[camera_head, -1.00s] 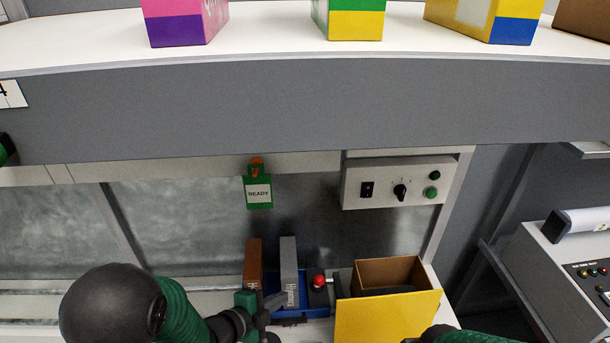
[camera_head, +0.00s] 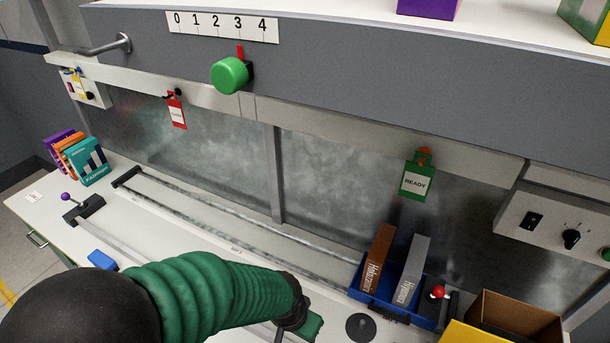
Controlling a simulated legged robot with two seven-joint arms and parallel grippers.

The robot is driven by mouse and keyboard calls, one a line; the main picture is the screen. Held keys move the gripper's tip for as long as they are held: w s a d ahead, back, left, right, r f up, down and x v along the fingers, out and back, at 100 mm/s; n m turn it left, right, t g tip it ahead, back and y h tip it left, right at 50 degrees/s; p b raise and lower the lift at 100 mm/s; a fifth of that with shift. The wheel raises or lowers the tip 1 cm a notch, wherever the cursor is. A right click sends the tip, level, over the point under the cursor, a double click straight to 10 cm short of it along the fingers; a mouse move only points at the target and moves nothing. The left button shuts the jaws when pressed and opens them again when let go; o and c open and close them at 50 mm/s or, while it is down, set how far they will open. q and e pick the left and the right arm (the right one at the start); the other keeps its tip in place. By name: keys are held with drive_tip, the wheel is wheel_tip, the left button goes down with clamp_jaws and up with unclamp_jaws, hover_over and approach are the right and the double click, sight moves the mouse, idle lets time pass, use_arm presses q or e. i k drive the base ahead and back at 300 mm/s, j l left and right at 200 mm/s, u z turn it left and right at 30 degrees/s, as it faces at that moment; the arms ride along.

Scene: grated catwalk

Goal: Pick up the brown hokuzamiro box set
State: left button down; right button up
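The brown box (camera_head: 378,256), with white lettering on its spine that seems to read Hokuzamiro, stands upright in a blue tray (camera_head: 425,322) on the bench. A grey box (camera_head: 411,270) with lettering stands beside it on the right in the same tray. My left gripper (camera_head: 304,325) is at the bottom of the view, to the left of and nearer than the tray, apart from the brown box. My own green arm and the frame's lower edge hide much of it, so its fingers do not show clearly. My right gripper is out of view.
A red-knobbed lever (camera_head: 438,292) and an open yellow-and-brown box (camera_head: 515,318) stand right of the tray. A dark disc (camera_head: 361,327) lies in front. Rails (camera_head: 220,222) run left along the bench. Several coloured boxes (camera_head: 78,158) stand at far left. A grey overhead panel (camera_head: 400,85) spans above.

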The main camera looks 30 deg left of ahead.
sight(376, 258)
drive_tip(key=k+u, duration=0.35)
drive_tip(key=k+j+u, duration=0.15)
drive_tip(key=u, duration=0.2)
drive_tip(key=k+j+u, duration=0.2)
drive_tip(key=u, duration=0.2)
